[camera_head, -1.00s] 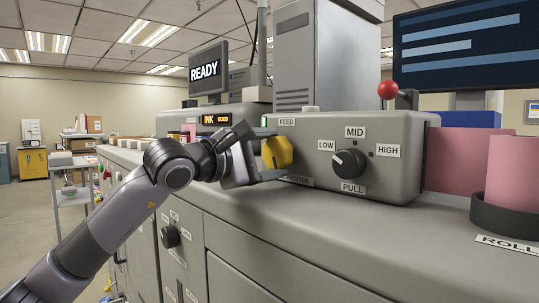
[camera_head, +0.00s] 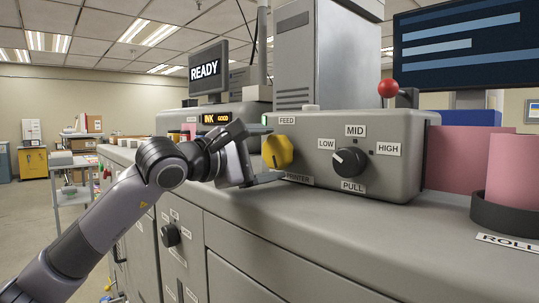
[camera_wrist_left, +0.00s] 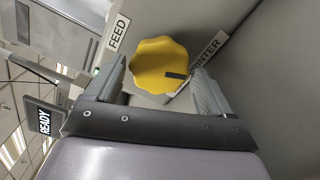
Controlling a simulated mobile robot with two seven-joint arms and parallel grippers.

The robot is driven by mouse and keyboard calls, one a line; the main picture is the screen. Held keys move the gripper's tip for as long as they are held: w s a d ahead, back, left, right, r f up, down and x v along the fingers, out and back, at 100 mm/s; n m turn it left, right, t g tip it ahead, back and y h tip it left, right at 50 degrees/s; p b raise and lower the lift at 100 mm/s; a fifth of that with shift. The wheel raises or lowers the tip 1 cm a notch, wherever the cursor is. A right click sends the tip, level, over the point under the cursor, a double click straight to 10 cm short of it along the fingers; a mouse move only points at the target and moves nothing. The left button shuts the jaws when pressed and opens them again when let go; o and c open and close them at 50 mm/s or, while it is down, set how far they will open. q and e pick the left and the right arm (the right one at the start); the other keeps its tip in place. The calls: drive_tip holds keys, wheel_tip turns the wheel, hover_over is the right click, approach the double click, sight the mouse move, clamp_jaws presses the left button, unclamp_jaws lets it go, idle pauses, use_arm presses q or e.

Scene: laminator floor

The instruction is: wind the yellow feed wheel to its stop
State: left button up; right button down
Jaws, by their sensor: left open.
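The yellow feed wheel (camera_head: 277,151) sits on the left part of the grey machine's front panel, below the FEED label (camera_head: 287,121). It has a scalloped rim. In the left wrist view the wheel (camera_wrist_left: 160,65) lies ahead of and between the fingertips, with a dark mark on its face pointing toward the PRINTER label (camera_wrist_left: 207,53). My left gripper (camera_head: 262,155) is open just in front of the wheel, one finger on either side of its line. In the left wrist view the open fingers (camera_wrist_left: 160,84) show a gap to the wheel. My right gripper is not in view.
Right of the wheel is a black PULL knob (camera_head: 349,161) with LOW, MID and HIGH labels. A red-ball lever (camera_head: 388,89) stands above the panel. A pink roll (camera_head: 512,172) sits at the right. A READY screen (camera_head: 206,70) stands at the back left.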

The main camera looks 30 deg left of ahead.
use_arm(q)
drive_tip(key=v, duration=0.5)
drive_tip(key=shift+a+f+b, duration=0.1)
drive_tip(key=shift+b, duration=0.3)
drive_tip(key=shift+s+a, duration=0.1)
drive_tip(key=shift+s, duration=0.5)
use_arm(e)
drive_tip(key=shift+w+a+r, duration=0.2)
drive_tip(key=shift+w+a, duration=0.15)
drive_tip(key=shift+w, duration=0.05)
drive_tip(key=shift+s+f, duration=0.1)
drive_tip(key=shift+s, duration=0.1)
